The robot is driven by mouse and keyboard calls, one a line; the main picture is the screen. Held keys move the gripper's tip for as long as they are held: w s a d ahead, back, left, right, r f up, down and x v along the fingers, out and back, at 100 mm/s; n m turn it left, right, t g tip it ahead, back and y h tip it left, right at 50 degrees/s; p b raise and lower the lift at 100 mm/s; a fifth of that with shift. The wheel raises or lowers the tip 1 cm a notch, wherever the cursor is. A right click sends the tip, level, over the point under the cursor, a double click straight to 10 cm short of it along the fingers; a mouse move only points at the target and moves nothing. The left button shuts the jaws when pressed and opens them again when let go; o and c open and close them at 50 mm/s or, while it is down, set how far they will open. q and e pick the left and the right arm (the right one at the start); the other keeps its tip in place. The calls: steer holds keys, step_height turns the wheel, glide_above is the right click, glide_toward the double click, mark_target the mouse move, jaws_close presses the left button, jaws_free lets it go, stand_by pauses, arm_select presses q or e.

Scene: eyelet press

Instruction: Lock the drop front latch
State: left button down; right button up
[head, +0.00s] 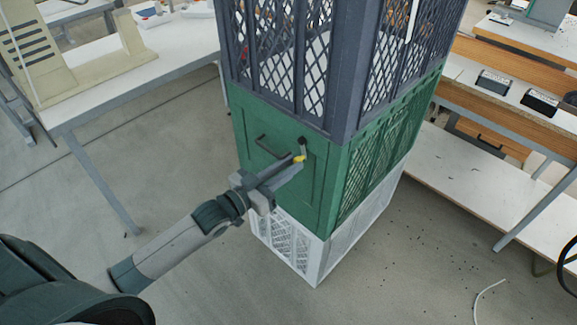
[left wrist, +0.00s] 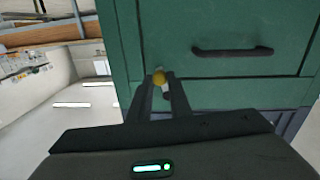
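A green drop front panel (head: 275,172) forms the middle section of a tall stacked cabinet. It carries a dark bar handle (head: 268,147), also seen in the left wrist view (left wrist: 232,51). To the right of the handle in the head view is a small latch with a grey lever (head: 303,146) and a yellow knob (head: 299,159). The lever stands roughly upright above the knob. My left gripper (head: 295,163) is at the knob. In the left wrist view the yellow knob (left wrist: 158,77) lies between the two fingertips; whether they grip it is unclear. My right gripper is not in view.
Dark mesh walls (head: 290,60) rise above the green section, and a white mesh section (head: 290,243) stands below. A white table (head: 150,75) is at the left. A shelved bench (head: 500,95) with two small dark boxes stands at the right. The floor in front is mostly clear.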

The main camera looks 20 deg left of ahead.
arm_select(q)
steer(key=shift+a+m, duration=0.1)
steer(key=shift+m, duration=0.2)
steer(key=shift+w+a+m+p, duration=0.2)
steer(key=shift+a+m+p, duration=0.3)
steer(key=shift+m+p, duration=0.55)
steer(key=c, duration=1.6)
jaws_free()
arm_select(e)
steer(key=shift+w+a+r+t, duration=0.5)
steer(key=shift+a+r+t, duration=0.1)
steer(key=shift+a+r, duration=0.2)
arm_select(q)
steer(key=shift+s+f+b, duration=0.1)
steer(key=shift+s+b, duration=0.05)
steer(key=shift+b, duration=0.15)
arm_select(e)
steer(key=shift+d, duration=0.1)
